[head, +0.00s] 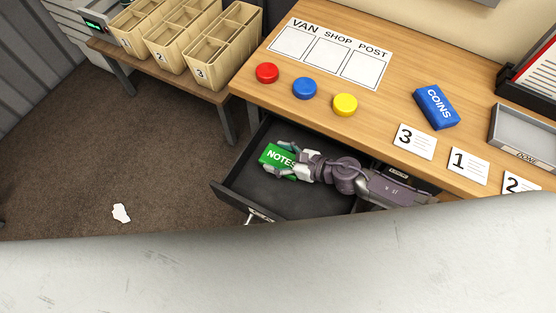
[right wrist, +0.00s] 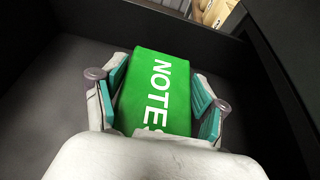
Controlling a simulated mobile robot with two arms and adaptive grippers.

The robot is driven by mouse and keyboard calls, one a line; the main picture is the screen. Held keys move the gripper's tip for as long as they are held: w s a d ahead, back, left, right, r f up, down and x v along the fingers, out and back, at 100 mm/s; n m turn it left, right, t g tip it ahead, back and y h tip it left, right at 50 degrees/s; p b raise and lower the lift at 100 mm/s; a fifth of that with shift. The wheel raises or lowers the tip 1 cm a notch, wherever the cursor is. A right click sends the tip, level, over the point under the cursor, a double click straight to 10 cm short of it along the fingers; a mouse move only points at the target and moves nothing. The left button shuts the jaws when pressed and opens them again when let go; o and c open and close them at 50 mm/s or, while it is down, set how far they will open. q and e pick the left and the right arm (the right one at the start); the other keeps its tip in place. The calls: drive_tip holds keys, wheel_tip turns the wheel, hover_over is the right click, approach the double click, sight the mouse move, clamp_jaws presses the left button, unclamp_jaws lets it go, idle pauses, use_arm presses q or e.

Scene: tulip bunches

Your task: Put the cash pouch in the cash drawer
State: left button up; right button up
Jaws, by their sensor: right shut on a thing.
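A green pouch labelled NOTES (head: 270,155) is between the fingers of my right gripper (head: 286,162). In the right wrist view the teal finger pads (right wrist: 160,95) sit on either side of the pouch (right wrist: 150,70). The pouch is inside the open black drawer (head: 240,187) under the desk, toward its far left corner. I cannot tell whether it touches the drawer floor. The drawer floor around it looks bare, and the drawer walls (right wrist: 190,18) show in the right wrist view. My right forearm hides the drawer's right part. My left gripper is out of view.
The wooden desk (head: 410,82) above the drawer holds a blue COINS pouch (head: 436,107), coloured discs (head: 305,88), numbered cards (head: 415,141) and a grey tray (head: 520,134). Wooden crates (head: 222,52) stand on a bench at left. White paper (head: 121,213) lies on the floor.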

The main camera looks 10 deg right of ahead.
drive_tip(key=shift+f, duration=0.6)
drive_tip(key=shift+f+b, duration=0.2)
drive_tip(key=shift+b, duration=0.1)
drive_tip(key=o, duration=1.3)
